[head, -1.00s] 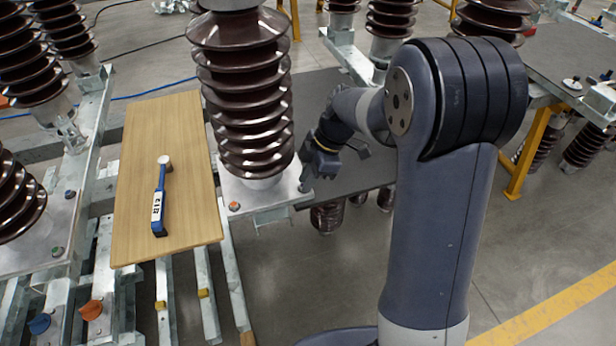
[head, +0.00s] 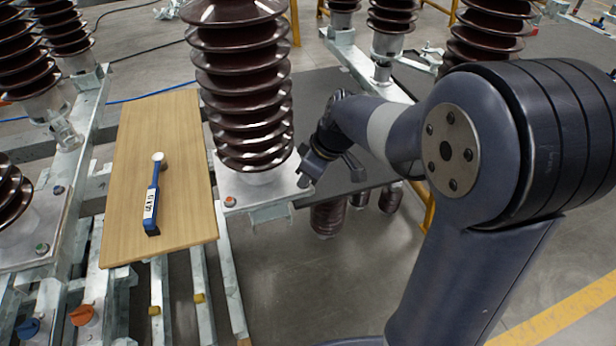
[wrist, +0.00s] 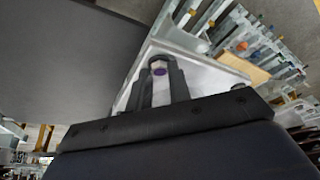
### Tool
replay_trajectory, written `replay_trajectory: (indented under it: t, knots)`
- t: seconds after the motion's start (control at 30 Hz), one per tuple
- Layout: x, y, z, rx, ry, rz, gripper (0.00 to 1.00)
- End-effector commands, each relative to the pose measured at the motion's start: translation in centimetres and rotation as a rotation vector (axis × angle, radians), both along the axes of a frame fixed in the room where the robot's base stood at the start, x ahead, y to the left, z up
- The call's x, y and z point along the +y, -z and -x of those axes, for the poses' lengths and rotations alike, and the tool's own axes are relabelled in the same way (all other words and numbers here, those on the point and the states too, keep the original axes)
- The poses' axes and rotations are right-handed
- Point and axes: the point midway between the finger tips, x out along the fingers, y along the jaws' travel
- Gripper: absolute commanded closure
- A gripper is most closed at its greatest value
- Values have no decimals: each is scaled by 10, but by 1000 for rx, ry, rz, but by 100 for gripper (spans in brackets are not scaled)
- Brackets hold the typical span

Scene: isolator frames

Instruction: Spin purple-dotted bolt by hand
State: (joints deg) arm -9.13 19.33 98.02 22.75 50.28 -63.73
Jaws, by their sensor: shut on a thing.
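The purple-dotted bolt (wrist: 159,71) shows in the wrist view between the two fingers of my gripper (wrist: 161,73). The fingers are shut on it, one on each side, and its purple dot faces the camera. In the head view my gripper (head: 308,172) is at the right corner of the metal base plate (head: 262,190) under a brown ribbed insulator (head: 245,90). The bolt is hidden there behind the gripper.
A blue-handled tool (head: 152,200) lies on a wooden board (head: 125,235) left of the insulator. Another bolt with an orange dot (head: 229,202) sits at the plate's front left corner. A dark grey surface (head: 335,95) lies behind my gripper.

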Motion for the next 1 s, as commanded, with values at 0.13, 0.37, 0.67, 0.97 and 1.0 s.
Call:
replay_trajectory:
  t: [0.13,0.37,0.67,0.97,1.0]
  knots:
    - [2,-1,2,-2,136,0,100]
    - [3,-2,4,-1,347,0,100]
    - [5,-2,5,0,551,1,100]
    - [6,-1,5,0,657,1,100]
    - [6,-1,5,0,664,-1,100]
